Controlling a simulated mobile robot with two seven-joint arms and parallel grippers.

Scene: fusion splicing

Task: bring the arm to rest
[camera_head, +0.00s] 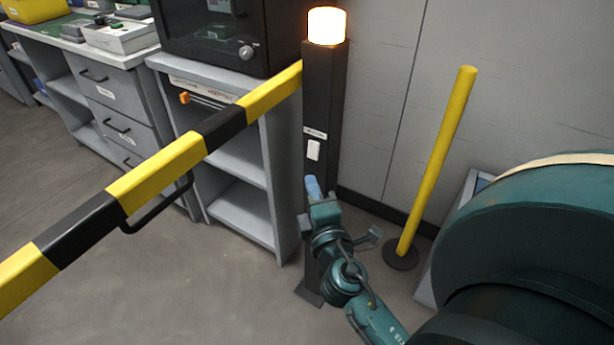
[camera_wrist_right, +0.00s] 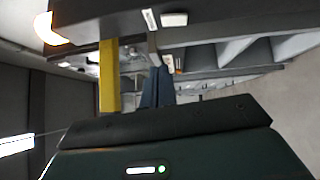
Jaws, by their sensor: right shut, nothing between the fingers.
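My right gripper (camera_head: 314,187) is in front of the dark post (camera_head: 322,90), a little below the white switch plate (camera_head: 313,150) on it. Its blue fingers are together with nothing between them. The fingers also show in the right wrist view (camera_wrist_right: 157,87), closed side by side. The post and its white plate (camera_wrist_right: 173,19) cross the top of that view, apart from the fingertips in the picture. My left gripper is in neither view.
A lit lamp (camera_head: 326,26) tops the post. A yellow-and-black barrier bar (camera_head: 155,175) reaches left from it at a slant. A grey shelf unit (camera_head: 240,205) stands behind the bar. A yellow pole (camera_head: 437,160) stands right of the post. Floor at lower left is clear.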

